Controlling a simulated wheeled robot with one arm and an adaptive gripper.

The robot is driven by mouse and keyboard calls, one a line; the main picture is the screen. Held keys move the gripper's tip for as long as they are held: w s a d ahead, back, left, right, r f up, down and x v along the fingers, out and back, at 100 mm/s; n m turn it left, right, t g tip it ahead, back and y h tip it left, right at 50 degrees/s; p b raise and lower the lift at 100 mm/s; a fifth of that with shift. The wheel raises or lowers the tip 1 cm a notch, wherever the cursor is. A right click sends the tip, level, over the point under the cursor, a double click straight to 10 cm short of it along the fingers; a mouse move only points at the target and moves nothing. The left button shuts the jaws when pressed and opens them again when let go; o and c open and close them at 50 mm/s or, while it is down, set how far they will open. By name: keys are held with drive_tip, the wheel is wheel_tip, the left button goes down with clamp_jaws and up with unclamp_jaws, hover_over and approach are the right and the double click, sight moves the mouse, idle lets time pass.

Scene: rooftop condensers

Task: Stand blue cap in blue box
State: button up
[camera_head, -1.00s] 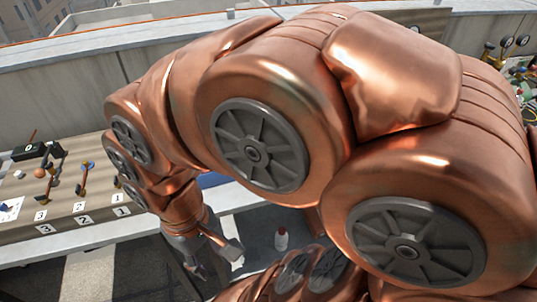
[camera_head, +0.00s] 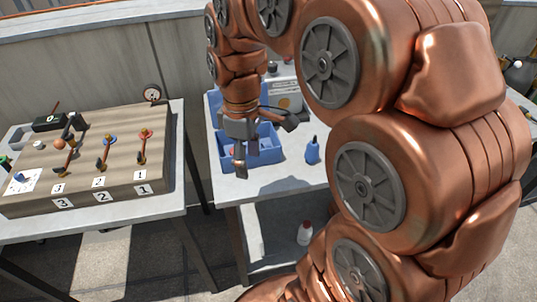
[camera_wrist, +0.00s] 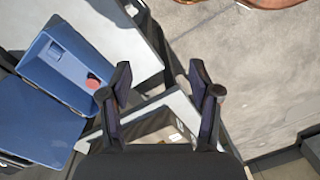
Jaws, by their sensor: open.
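The blue box (camera_head: 264,155) stands open on the light table, partly hidden behind my gripper (camera_head: 265,146). In the wrist view the box (camera_wrist: 60,87) is at the left, with a red round piece (camera_wrist: 93,81) and a small blue piece (camera_wrist: 55,51) inside. I cannot tell whether that blue piece is the blue cap. My gripper (camera_wrist: 160,75) is open, with nothing between its fingers. In the head view it points down over the box area; in the wrist view the box lies to the left of the fingers.
A small blue bottle with a dark top (camera_head: 312,151) stands on the table right of the box. A white bottle with a red cap (camera_head: 304,233) is on the lower shelf. A wooden board with numbered levers (camera_head: 120,180) is on the left table, with a gap between tables.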

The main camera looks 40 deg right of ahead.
drive_tip(key=w+d+f+n+b, duration=0.5)
drive_tip(key=w+d, duration=0.3)
drive_tip(key=w, duration=0.2)
drive_tip(key=n+t+b, duration=0.1)
drive_tip(key=n+b, duration=0.2)
hover_over(269, 143)
wheel_tip(269, 143, down, 3)
drive_tip(key=shift+w+r, duration=0.15)
drive_tip(key=shift+d+f+p, duration=0.15)
drive_tip(key=shift+f+p, duration=0.15)
drive_tip(key=shift+f, duration=3.55)
drive_tip(key=c, duration=0.9)
drive_tip(key=shift+c, duration=0.2)
wheel_tip(269, 143, up, 10)
drive_tip(key=shift+r, duration=0.1)
